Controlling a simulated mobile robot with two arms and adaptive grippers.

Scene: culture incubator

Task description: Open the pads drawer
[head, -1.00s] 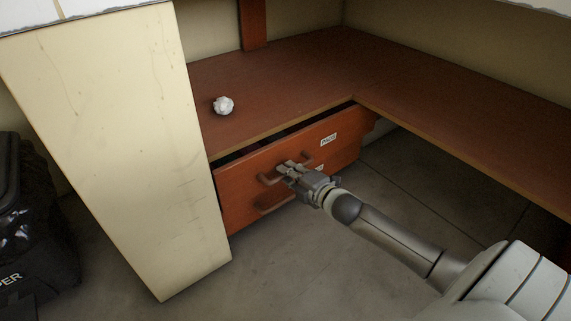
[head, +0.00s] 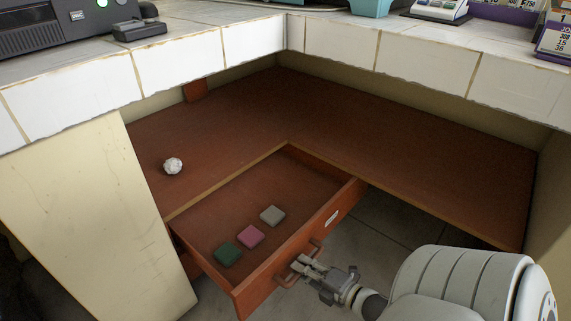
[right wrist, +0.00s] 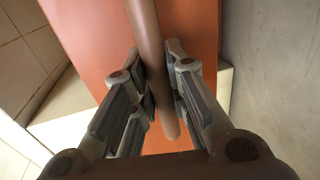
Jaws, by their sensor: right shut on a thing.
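The pads drawer (head: 345,203) is pulled well out from under the brown wooden shelf, and a white label (head: 331,217) is on its front. A green pad (head: 228,254), a pink pad (head: 250,236) and a grey pad (head: 272,215) lie in a row inside it. My right gripper (head: 304,268) is at the drawer front, shut on the handle (head: 286,281). In the right wrist view the handle bar (right wrist: 147,45) runs between the two fingers, with the orange-brown drawer front (right wrist: 90,35) behind it. My left gripper is not in view.
A crumpled white ball (head: 173,166) lies on the wooden shelf (head: 400,175). A cream panel (head: 85,210) stands left of the drawer. A white tiled counter (head: 330,42) overhangs above, with a dark device (head: 60,32) on it. Grey floor shows below the shelf.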

